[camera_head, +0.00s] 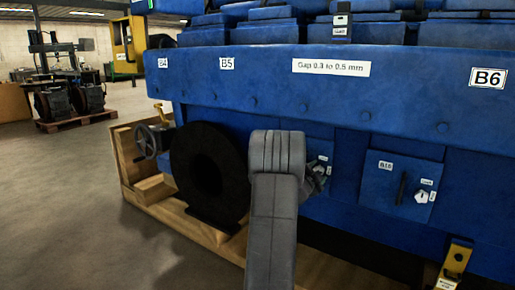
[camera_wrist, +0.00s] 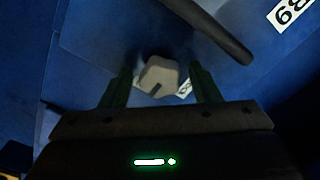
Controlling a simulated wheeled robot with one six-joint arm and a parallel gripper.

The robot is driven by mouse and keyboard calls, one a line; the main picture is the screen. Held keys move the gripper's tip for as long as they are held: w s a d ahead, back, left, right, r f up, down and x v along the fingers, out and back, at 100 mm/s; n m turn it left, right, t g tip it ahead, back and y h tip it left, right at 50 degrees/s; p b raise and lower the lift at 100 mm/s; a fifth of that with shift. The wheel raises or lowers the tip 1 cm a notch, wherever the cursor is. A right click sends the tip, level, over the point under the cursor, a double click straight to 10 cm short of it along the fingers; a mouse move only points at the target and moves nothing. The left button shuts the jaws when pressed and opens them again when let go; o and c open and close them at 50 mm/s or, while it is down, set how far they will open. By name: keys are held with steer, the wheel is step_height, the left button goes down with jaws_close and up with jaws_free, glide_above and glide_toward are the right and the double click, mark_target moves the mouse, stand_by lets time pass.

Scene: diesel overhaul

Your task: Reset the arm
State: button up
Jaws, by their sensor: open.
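My grey arm (camera_head: 274,200) reaches forward to the blue diesel engine (camera_head: 420,105) in the head view. A grey-white knob (camera_wrist: 158,72) on a blue panel shows between the fingertips. I cannot tell whether the fingers touch it. Nothing is seen held.
A dark bar handle (camera_wrist: 208,30) crosses the panel close to the fingers. Another panel (camera_head: 400,187) with handle and knob is right of my arm. A black disc (camera_head: 203,165) stands left on a wooden pallet (camera_head: 128,165). Floor at left (camera_head: 60,200) is clear.

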steer(key=n+p, duration=0.6)
steer(key=n, duration=0.4)
steer(key=shift+p, duration=0.3)
